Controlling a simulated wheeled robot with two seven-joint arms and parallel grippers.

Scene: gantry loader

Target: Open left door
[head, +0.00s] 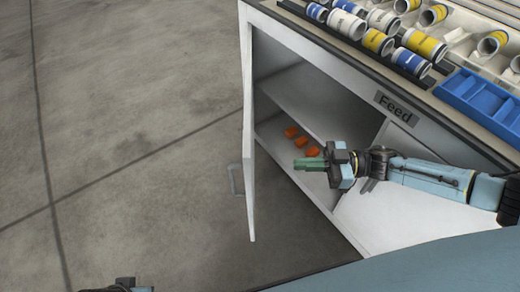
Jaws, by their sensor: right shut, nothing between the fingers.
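The left door (248,130) of the white cabinet stands swung open, its edge turned toward me. Its grey handle (236,180) is on the outer face, to the left. My right gripper (300,164) is shut and empty, in front of the cabinet opening and to the right of the door, apart from it. Behind it the inside shelf (320,98) is in view. Only a dark piece of my left arm (122,286) shows at the bottom left edge; its fingers are out of view.
Several orange parts (291,132) lie on the cabinet's lower floor. The right door (405,205) looks shut behind my right arm. On the top are several blue, white and yellow cylinders (424,45) and a blue bin (478,100). The concrete floor (120,110) at left is clear.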

